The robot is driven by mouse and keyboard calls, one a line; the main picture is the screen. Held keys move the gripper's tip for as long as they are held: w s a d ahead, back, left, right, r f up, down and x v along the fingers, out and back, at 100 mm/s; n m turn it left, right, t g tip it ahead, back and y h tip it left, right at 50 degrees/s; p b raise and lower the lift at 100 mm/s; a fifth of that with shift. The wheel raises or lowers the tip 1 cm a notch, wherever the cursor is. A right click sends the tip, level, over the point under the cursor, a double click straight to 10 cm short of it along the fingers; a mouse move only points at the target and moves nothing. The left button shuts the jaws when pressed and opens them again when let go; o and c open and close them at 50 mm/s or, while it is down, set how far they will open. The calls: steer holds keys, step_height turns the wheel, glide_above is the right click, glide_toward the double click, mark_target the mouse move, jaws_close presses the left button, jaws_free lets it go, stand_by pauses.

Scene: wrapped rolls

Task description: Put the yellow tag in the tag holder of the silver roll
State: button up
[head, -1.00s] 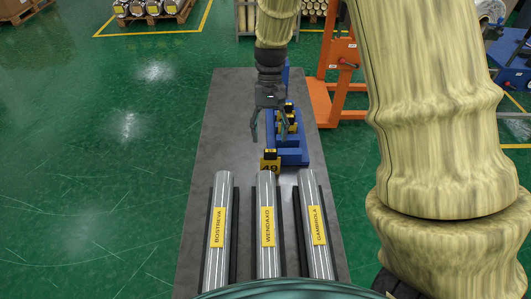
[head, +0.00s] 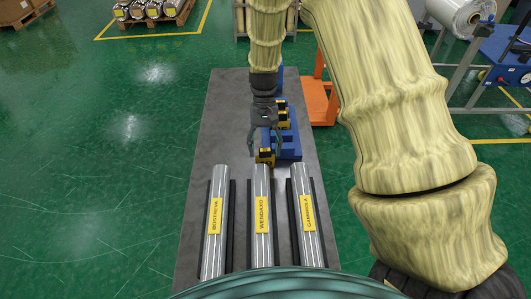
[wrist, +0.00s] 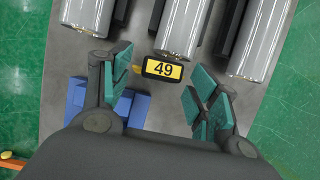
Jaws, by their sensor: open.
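Three silver rolls lie side by side on the grey table: Bostreva (head: 216,180), Wendaxo (head: 262,180) and Gambrola (head: 301,180). Each has a yellow name label. A yellow tag marked 49 (head: 265,157), with black around it, stands by the far end of the Wendaxo roll. In the wrist view this tag (wrist: 162,69) shows its number in a black frame. My gripper (head: 265,146) is open and empty, just behind and above the tag. In the wrist view the tag is ahead of my open fingers (wrist: 158,84), between their lines. I cannot clearly make out a tag holder.
A blue stand (head: 289,148) with yellow and black pieces is right of my gripper; its blue part (wrist: 88,98) shows near the left finger in the wrist view. Dark supports flank the rolls. The table's left side (head: 220,120) is clear. An orange frame (head: 319,98) stands beyond the right edge.

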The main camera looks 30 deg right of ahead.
steer(key=shift+w+f, duration=0.3)
steer(key=shift+w, duration=0.05)
steer(key=shift+c, duration=1.2)
steer(key=shift+w, duration=0.15)
steer(key=c, duration=0.3)
steer(key=shift+s+d+r, duration=0.1)
steer(key=shift+s+r, duration=0.15)
steer(key=shift+s, duration=0.25)
jaws_close()
steer(key=shift+w+f, duration=0.15)
steer(key=shift+w, duration=0.05)
steer(key=shift+s, duration=0.1)
step_height(320, 180, up, 10)
steer(key=b, duration=0.2)
steer(key=shift+b, duration=0.4)
